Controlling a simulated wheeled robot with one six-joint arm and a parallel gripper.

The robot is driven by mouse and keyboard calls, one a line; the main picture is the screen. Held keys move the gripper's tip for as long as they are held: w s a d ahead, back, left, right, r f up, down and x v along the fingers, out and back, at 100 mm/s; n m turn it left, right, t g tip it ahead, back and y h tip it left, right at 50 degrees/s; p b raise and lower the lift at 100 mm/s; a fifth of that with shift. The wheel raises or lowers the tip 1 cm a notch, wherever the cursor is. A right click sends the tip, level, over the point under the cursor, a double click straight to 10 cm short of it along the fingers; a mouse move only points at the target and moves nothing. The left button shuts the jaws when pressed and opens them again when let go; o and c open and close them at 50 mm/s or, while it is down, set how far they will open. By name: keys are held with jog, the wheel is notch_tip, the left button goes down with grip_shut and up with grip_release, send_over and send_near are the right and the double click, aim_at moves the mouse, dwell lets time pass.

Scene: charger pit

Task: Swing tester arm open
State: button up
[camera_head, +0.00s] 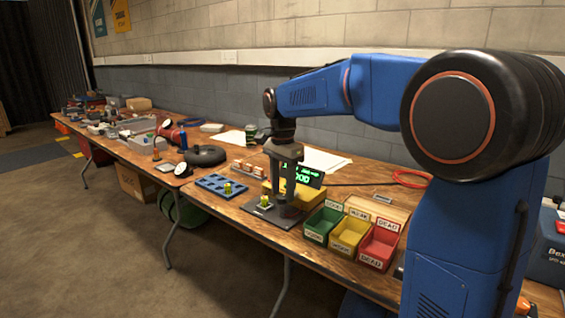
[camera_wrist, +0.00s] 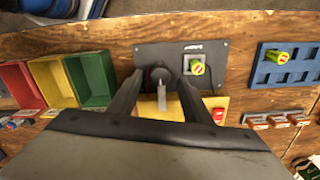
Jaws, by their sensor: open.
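The battery tester has a dark base plate (camera_wrist: 215,50), a yellow body (camera_wrist: 207,102) and a lit green display (camera_head: 305,176) whose visible letters read "OOD". A yellow-green cell (camera_wrist: 197,68) sits in the square socket on the plate; it also shows in the head view (camera_head: 264,201). The tester arm seems to be the dark round piece with a pale pin (camera_wrist: 161,92) between my fingers. My gripper (camera_wrist: 160,80) is open and points down over the tester, one finger on each side of that piece. Contact cannot be told. My gripper hides part of the tester in the head view (camera_head: 285,205).
A blue tray (camera_head: 205,184) with one cell (camera_head: 228,188) lies beside the tester. Green (camera_head: 318,238), yellow (camera_head: 346,250) and red (camera_head: 374,263) labelled bins stand on its other side. A black round object (camera_head: 205,156) and clutter fill the table farther left.

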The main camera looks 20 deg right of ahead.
aim_at(283, 196)
notch_tip(283, 196, up, 16)
jog(key=shift+r, duration=0.2)
dwell(0.5)
